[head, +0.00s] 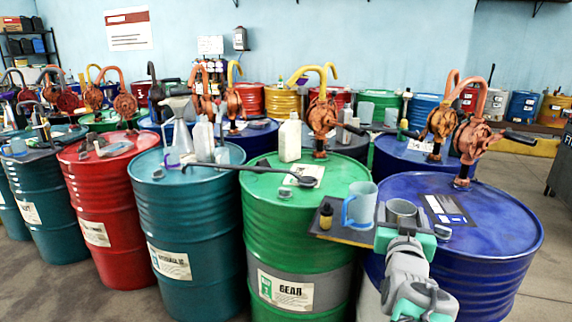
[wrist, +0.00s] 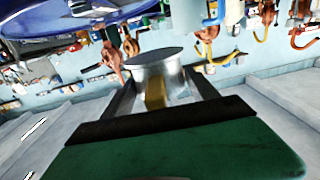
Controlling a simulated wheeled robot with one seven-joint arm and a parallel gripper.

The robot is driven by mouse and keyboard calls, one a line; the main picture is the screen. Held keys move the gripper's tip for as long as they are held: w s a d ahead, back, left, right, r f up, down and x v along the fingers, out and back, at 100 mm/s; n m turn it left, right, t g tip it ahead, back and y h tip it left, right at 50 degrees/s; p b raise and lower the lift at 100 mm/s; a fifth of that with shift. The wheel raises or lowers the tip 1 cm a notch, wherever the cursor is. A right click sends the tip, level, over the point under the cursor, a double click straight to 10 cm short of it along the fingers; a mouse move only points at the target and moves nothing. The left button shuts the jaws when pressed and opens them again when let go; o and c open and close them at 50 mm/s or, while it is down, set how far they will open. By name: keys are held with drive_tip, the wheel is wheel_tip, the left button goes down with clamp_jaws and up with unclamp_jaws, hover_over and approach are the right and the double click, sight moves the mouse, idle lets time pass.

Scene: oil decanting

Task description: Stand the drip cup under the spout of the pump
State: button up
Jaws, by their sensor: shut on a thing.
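The drip cup, a small grey metal cup (head: 403,213), is in my gripper (head: 408,238) at the front edge of the near blue drum (head: 450,222). Its open top faces up in the head view. In the wrist view the cup (wrist: 157,68) sits between the two fingers (wrist: 158,92), which are shut on it. An orange pump (head: 468,140) with a curved spout stands at the back of that drum. The cup is in front and left of the pump, apart from it. Whether the cup touches anything below is hidden by my gripper.
A dark shelf (head: 345,234) left of the cup carries a blue-handled clear jug (head: 360,204) and a small dark bottle (head: 326,216). A label (head: 445,209) lies on the blue drum; its right side is clear. A green drum (head: 285,230) stands left.

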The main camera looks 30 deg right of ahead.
drive_tip(key=w+a+f+n+t+y+p, duration=0.2)
drive_tip(key=w+a+y+p, duration=0.1)
drive_tip(key=w+a, duration=0.55)
drive_tip(key=w+a+f+n+t+y+p, duration=0.15)
drive_tip(key=w+a+n+y+p, duration=0.35)
drive_tip(key=a, duration=0.6)
drive_tip(key=a+f+n+t+y+p, duration=0.1)
drive_tip(key=a+f+y, duration=0.2)
drive_tip(key=a, duration=0.6)
drive_tip(key=a+f+n+t+y+p, duration=0.1)
drive_tip(key=a+f+y, duration=0.15)
drive_tip(key=a, duration=0.65)
drive_tip(key=shift+h, duration=0.25)
drive_tip(key=r, duration=0.1)
drive_tip(key=s+r, duration=0.1)
drive_tip(key=r, duration=0.2)
drive_tip(key=shift+s+r, duration=0.35)
drive_tip(key=shift+s, duration=0.05)
